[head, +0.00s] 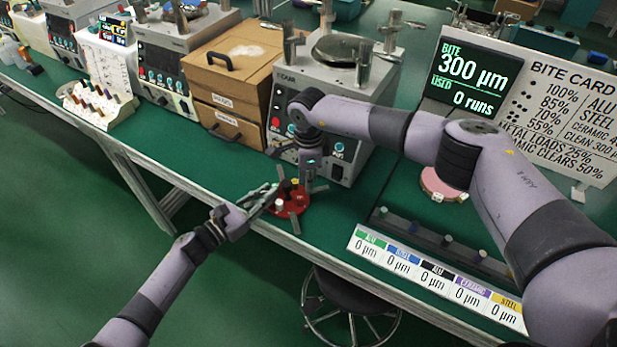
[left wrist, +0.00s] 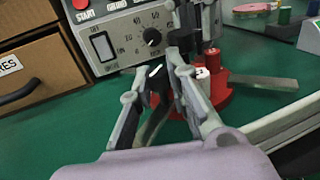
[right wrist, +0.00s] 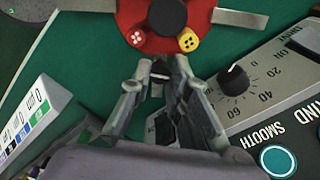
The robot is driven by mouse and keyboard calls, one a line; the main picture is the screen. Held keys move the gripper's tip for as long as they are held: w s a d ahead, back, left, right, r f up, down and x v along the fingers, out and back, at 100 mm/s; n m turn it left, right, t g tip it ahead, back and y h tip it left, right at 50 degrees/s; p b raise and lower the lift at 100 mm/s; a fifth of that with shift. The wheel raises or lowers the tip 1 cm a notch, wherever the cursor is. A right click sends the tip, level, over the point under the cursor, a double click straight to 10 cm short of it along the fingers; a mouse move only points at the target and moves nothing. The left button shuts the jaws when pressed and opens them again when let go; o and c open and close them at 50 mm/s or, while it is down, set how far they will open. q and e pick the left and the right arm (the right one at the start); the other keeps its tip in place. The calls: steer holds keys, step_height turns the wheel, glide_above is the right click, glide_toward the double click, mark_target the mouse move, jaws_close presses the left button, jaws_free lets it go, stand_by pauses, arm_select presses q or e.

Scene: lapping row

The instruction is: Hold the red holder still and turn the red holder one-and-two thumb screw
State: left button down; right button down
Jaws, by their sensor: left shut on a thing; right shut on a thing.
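The red holder (head: 291,206) is a round red disc with metal arms, near the table's front edge.
A lapping machine (head: 335,130) with knobs stands just behind the holder. Wooden drawers (head: 232,75) are to its left. A rack with coloured labels (head: 435,270) lies to the right, below a pink disc (head: 442,185). A stool (head: 350,300) is under the front edge.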

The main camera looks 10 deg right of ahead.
arm_select(q)
steer(key=shift+a, duration=0.15)
arm_select(e)
steer(key=shift+d+n, duration=0.2)
steer(key=shift+n, duration=0.7)
steer(key=c, duration=1.9)
jaws_free()
steer(key=shift+c, duration=0.2)
steer(key=o, duration=0.5)
steer(key=shift+a, duration=0.15)
steer(key=shift+c, duration=0.2)
steer(key=shift+r, duration=0.1)
step_height(320, 180, up, 12)
